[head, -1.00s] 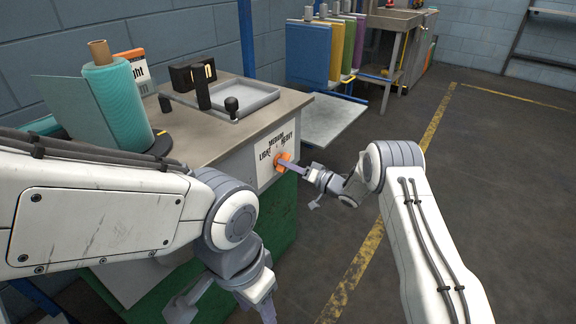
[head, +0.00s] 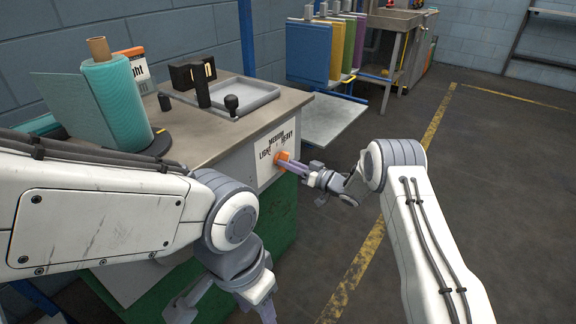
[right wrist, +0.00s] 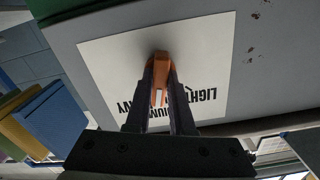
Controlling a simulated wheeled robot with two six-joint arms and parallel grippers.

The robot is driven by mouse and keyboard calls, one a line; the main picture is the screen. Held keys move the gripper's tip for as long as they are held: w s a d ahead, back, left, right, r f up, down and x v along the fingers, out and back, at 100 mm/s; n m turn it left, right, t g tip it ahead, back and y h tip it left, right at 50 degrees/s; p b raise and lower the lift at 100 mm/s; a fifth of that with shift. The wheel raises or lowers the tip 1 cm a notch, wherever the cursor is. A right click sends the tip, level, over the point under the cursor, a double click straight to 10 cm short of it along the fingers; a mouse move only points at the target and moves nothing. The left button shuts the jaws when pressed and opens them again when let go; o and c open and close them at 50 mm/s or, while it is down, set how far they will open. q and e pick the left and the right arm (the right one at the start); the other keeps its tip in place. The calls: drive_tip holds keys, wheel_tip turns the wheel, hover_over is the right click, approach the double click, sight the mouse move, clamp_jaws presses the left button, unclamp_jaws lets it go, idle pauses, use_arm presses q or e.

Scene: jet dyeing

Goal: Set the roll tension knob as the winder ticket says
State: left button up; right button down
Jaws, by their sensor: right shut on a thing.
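The orange roll tension knob (head: 282,158) is on a white label plate (head: 265,172) on the front of the bench. The plate reads LIGHT, MEDIUM and HEAVY. My right gripper (head: 289,163) is shut on the knob. In the right wrist view the knob (right wrist: 160,66) sits between its fingers (right wrist: 160,92), and the lettering appears upside down. The fingers cover part of the plate, so I cannot tell the exact setting. The orange and white ticket (head: 138,68) stands behind the teal roll, which hides part of it; letters ending "ht" show. My left gripper (head: 225,300) is low, its tips not clear.
The floor (head: 480,190) at right is clear.

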drive_tip(key=n+b, duration=0.2)
drive_tip(key=n, duration=0.4)
drive_tip(key=n+b, duration=0.2)
drive_tip(key=n, duration=0.4)
drive_tip(key=shift+d+f, duration=0.15)
idle(0.3)
drive_tip(key=c, duration=0.8)
unclamp_jaws()
drive_tip(key=shift+p+v, duration=1.25)
drive_tip(key=shift+v, duration=4)
